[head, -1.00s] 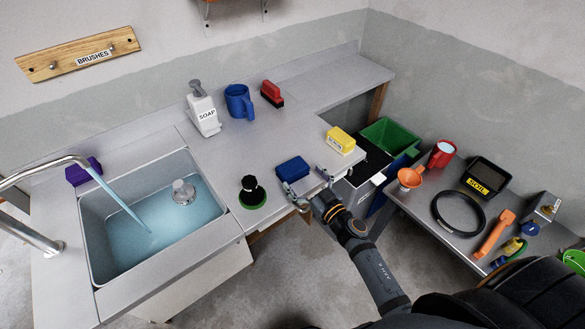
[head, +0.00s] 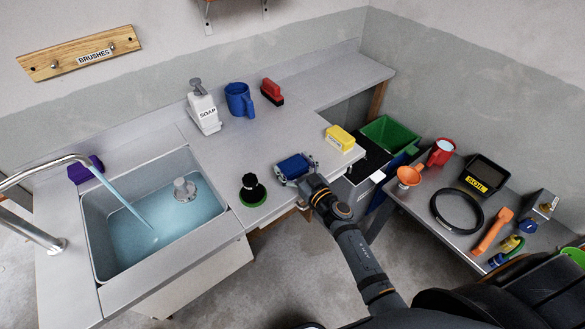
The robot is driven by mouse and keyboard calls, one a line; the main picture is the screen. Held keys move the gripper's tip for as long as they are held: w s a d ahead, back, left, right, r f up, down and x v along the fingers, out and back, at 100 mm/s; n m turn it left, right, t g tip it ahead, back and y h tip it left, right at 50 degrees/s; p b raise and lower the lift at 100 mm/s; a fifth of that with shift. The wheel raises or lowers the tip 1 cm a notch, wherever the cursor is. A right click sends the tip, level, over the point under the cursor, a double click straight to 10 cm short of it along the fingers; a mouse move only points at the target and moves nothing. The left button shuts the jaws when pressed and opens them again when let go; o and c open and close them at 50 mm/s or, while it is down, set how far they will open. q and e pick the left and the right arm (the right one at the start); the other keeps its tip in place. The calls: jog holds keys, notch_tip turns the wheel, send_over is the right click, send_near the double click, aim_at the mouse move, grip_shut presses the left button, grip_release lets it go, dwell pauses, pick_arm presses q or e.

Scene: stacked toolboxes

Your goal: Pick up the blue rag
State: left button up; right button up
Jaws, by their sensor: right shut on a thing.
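The blue rag (head: 294,166) is a small, folded-looking blue block near the front edge of the grey counter. My right gripper (head: 296,167) reaches over the counter edge with its fingers on either side of the rag and is shut on it. The rag appears to be at counter height; I cannot tell whether it is lifted. My left gripper is not in the head view.
A yellow block (head: 340,138) sits right of the rag, and a black-handled green scrubber (head: 252,189) stands left of it. A blue mug (head: 239,99), soap bottle (head: 204,108) and red brush (head: 271,91) stand behind. The sink (head: 104,262) with running water is at left.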

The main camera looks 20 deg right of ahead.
aim_at(292, 164)
notch_tip(292, 164, up, 10)
jog(key=p, duration=0.8)
